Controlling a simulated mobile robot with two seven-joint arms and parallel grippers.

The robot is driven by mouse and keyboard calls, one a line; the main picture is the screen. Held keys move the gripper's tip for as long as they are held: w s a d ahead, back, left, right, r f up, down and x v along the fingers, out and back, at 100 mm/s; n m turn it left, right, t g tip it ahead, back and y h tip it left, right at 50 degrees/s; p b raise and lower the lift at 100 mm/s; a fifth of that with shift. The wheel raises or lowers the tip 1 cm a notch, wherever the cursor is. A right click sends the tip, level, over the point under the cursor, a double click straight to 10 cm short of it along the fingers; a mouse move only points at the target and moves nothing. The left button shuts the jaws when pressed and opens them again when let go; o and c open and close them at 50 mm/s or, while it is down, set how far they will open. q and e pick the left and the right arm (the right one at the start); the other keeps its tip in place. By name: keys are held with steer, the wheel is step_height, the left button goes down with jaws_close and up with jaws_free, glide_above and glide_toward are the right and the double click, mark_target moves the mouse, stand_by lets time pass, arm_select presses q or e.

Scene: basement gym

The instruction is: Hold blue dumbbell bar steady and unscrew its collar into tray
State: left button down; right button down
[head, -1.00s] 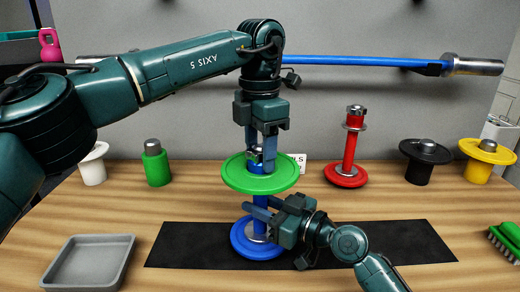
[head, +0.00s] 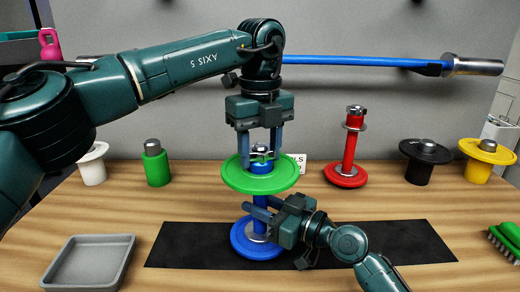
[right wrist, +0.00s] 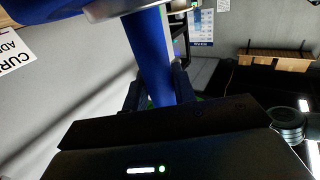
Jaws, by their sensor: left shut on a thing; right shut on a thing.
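The blue dumbbell stands upright, its blue bar (head: 246,222) rising from a blue disc (head: 257,248) at the bottom. A wide green plate (head: 260,178) sits around its upper part. A metallic collar (head: 261,151) shows at the top, above the plate. My left gripper (head: 260,156) points down from above and is shut on the collar. My right gripper (head: 247,206) reaches in from the right below the green plate, shut on the bar. The right wrist view shows the blue bar (right wrist: 152,55) between its fingers. The grey tray (head: 88,266) lies empty at the front left.
A black mat (head: 390,246) lies under the dumbbell. A red dumbbell (head: 347,160), black plate (head: 425,151) and yellow plate (head: 484,151) stand at the back right. A green brush (head: 505,243) lies at the right edge.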

arm_select(q)
steer(key=n, duration=0.3)
steer(key=shift+w+a+f+n, duration=0.1)
steer(key=shift+f+n, duration=0.05)
steer(key=shift+n, duration=0.25)
steer(key=c, duration=0.7)
jaws_free()
steer(key=shift+r, duration=3.1)
